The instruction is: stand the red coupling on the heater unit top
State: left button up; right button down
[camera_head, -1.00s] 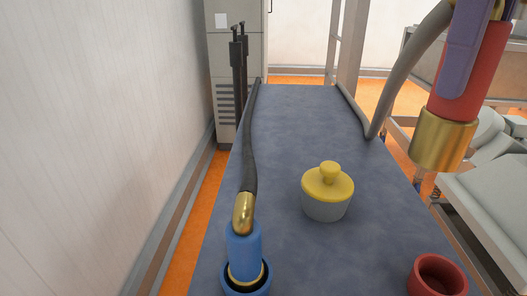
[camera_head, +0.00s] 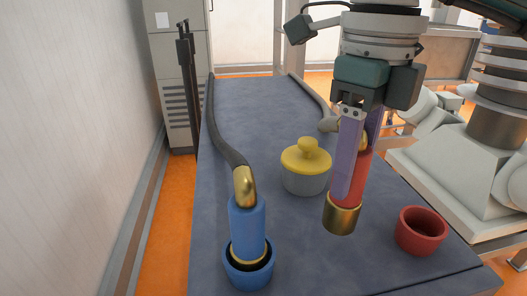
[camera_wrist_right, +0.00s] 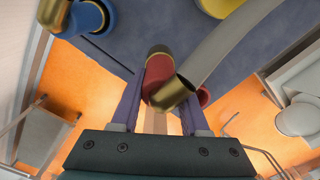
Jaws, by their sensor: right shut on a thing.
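The red coupling (camera_head: 357,185) is a red cylinder with a gold lower collar and a gold elbow with a grey hose at its upper end. My right gripper (camera_head: 355,172), with purple fingers, is shut on it and holds it nearly upright, collar down, over the right part of the long blue-grey top (camera_head: 262,110), which seems to be the heater unit top. I cannot tell whether the collar touches this top. In the right wrist view the coupling (camera_wrist_right: 158,68) sits between the two fingers (camera_wrist_right: 158,100). My left gripper is not in view.
A red cup-like socket (camera_head: 421,231) stands just right of the coupling. A grey pot with a yellow lid (camera_head: 306,158) stands to its left. A blue coupling (camera_head: 248,222) with a dark hose stands in a blue socket (camera_head: 248,275).

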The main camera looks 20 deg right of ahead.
notch_tip(320, 180, down, 4)
dwell(0.4)
jog(key=shift+f, duration=0.2)
jog(key=shift+c, duration=2)
grip_release()
jog(key=shift+r, duration=0.2)
notch_tip(320, 180, up, 11)
jog(key=shift+f+b, duration=0.1)
jog(key=shift+b, duration=0.35)
jog(key=shift+r, duration=0.6)
